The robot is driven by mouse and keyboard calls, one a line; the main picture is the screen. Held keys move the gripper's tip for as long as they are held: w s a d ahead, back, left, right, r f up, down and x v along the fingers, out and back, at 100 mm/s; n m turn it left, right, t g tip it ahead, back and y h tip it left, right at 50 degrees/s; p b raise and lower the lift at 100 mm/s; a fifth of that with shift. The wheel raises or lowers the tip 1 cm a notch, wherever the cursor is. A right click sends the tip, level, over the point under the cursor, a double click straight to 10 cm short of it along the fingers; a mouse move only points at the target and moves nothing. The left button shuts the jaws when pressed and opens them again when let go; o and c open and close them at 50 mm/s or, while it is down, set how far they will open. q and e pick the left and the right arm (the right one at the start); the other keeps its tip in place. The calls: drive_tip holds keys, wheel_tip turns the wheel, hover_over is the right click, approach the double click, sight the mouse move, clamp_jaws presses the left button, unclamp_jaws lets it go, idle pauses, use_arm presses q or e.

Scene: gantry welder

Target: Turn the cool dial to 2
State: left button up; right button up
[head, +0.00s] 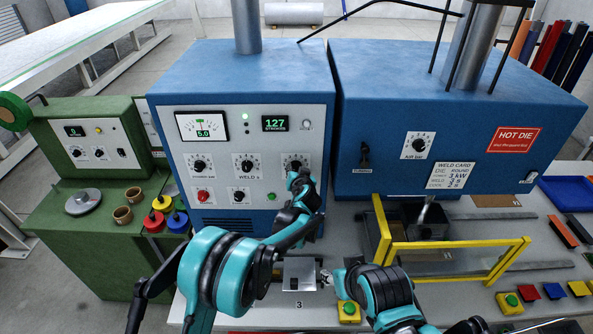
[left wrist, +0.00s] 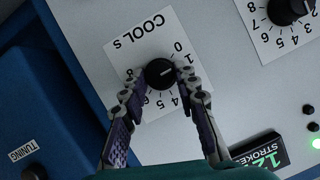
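The cool dial is a black knob (left wrist: 160,73) on a white "COOL s" plate (left wrist: 122,52), upside down in the left wrist view. Its pale pointer mark appears to face near the 1. My left gripper (left wrist: 161,80) has one finger on each side of the knob, with narrow gaps showing, so it looks open around it. In the head view the dial (head: 294,163) is partly hidden by my left gripper (head: 300,180). My right gripper (head: 326,279) is low by the table; its fingers are too small to judge.
The weld dial (head: 246,166) sits left of the cool dial, with a red button (head: 203,196) and a green button (head: 272,197) below. A weld card (head: 451,175) reads "COOL 2 s". A yellow guard frame (head: 455,250) stands at the right.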

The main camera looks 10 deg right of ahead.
use_arm(q)
drive_tip(key=shift+d+f+m+b, duration=0.1)
drive_tip(key=shift+f+m+b, duration=0.15)
drive_tip(key=shift+b, duration=0.55)
drive_tip(key=m+y+b, duration=0.1)
drive_tip(key=m+b, duration=0.1)
drive_tip(key=b, duration=0.2)
drive_tip(key=shift+d+t+y, duration=0.1)
drive_tip(key=shift+t+y, duration=0.2)
drive_tip(key=shift+t, duration=0.1)
drive_tip(key=shift+s+r+m+t+y+b, duration=0.1)
drive_tip(key=shift+m+t+y+b, duration=0.25)
drive_tip(key=shift+m+b, duration=0.75)
drive_tip(key=shift+n, duration=0.25)
drive_tip(key=o, duration=1.2)
drive_tip(key=shift+c, duration=0.2)
